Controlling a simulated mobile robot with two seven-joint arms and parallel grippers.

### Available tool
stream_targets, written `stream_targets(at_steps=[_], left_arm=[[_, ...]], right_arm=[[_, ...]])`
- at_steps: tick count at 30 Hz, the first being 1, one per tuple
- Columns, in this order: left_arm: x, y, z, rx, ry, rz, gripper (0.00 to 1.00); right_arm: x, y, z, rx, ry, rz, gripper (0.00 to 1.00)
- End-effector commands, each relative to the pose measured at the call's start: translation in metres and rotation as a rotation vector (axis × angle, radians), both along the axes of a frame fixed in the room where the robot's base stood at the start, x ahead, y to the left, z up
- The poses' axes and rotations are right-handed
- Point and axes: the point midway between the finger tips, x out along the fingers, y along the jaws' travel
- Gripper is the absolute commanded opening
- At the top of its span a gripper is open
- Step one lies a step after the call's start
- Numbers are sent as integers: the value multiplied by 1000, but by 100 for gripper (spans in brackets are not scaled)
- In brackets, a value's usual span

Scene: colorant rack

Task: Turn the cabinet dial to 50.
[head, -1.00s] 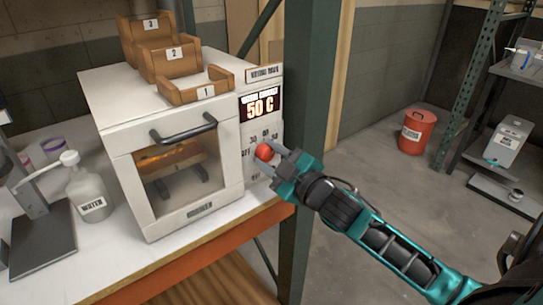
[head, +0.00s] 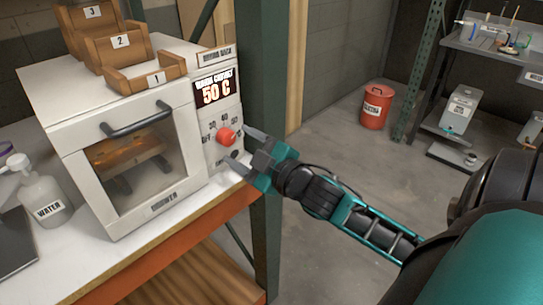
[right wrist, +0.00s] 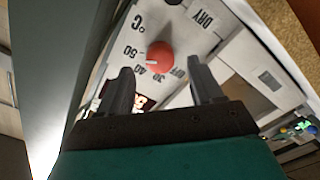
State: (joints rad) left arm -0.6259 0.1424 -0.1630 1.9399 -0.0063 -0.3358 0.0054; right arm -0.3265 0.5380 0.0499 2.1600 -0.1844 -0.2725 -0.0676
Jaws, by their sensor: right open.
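The white cabinet (head: 125,150) stands on the bench with its dark-handled glass door shut. Its lit display (head: 217,90) reads 50 C. The round red dial (head: 226,136) sits below the display, among printed numbers. In the right wrist view, the dial (right wrist: 160,57) has a white mark on its left side, toward the 50. My right gripper (head: 243,150) is open and empty, just to the right of the dial and apart from it. In the right wrist view its fingers (right wrist: 161,84) are spread below the dial. My left gripper is not in view.
Wooden trays numbered 1 (head: 146,78), 2 and 3 sit on the cabinet. A green post (head: 262,60) rises close behind my right gripper. A water bottle (head: 44,197) stands left on the bench. A red bin (head: 375,107) is on the open floor.

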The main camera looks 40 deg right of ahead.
Motion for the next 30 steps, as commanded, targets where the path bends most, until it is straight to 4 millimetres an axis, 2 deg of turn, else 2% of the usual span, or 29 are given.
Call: stream_targets(at_steps=[1, 9, 15, 21, 30], left_arm=[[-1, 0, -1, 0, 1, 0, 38], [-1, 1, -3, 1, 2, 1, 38], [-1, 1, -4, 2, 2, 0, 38], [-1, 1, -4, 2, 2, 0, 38], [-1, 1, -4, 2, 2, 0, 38]], right_arm=[[-10, -1, -2, 1, 4, -1, 65], [-54, -4, -1, 2, 4, -1, 65], [-79, -6, -1, 2, 2, -2, 65], [-91, -7, 0, 1, 1, -2, 65], [-93, -7, 1, 1, -1, -1, 65]])
